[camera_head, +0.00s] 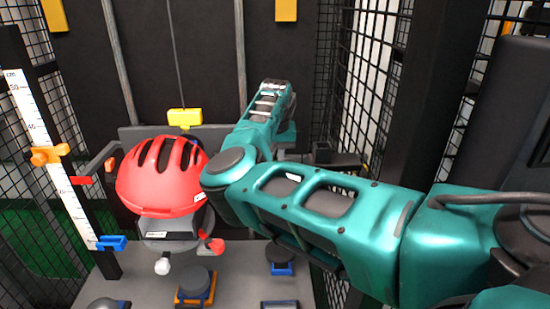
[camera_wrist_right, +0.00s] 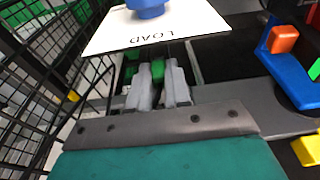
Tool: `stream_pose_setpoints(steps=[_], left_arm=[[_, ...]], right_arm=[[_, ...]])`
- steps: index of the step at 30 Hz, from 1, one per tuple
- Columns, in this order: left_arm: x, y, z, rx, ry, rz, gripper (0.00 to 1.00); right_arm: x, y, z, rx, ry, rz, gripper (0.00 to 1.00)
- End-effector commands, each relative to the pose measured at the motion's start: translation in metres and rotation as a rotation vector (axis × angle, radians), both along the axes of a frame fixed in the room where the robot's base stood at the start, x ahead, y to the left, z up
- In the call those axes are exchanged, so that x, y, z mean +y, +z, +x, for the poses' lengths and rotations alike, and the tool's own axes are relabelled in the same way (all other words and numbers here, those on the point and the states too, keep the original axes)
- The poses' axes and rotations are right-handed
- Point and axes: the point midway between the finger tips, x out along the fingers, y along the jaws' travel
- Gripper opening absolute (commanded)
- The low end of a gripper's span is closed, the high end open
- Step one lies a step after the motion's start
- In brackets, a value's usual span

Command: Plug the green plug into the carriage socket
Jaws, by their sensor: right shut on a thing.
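In the right wrist view my right gripper (camera_wrist_right: 161,84) is shut on the green plug (camera_wrist_right: 158,69), of which only a small part shows between the two grey fingers. The red helmet (camera_head: 162,178) sits on the dark carriage parts, left of my right arm. I cannot make out the carriage socket in either view. My left gripper is not in view.
A blue bracket (camera_wrist_right: 290,68) with an orange block stands at right. A yellow block (camera_head: 185,117) hangs on a cable above the helmet. A height scale (camera_head: 50,160) and mesh walls flank the tower.

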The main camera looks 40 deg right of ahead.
Motion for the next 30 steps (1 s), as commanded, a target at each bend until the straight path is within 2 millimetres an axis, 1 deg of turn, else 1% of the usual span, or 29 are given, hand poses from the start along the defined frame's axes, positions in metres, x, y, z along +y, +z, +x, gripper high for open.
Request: stream_pose_setpoints(steps=[9, 10, 18, 26, 29, 30], left_arm=[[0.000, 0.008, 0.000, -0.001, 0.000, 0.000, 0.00], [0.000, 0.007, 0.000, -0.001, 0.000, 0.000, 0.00], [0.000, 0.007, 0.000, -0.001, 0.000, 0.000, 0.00], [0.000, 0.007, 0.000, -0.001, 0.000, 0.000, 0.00], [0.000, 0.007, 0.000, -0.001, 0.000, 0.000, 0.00], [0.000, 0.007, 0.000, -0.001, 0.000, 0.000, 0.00]], right_arm=[[0.000, -0.002, 0.000, 0.001, 0.000, -0.001, 0.01], [0.000, -0.002, 0.000, -0.001, 0.000, -0.001, 0.21], [0.000, -0.002, 0.000, -0.001, 0.000, -0.001, 0.47], [0.000, -0.001, 0.000, -0.001, 0.000, -0.001, 0.48], [0.000, 0.005, -0.001, -0.002, -0.001, -0.001, 0.48], [0.001, 0.010, -0.001, -0.001, -0.001, -0.002, 0.48]])
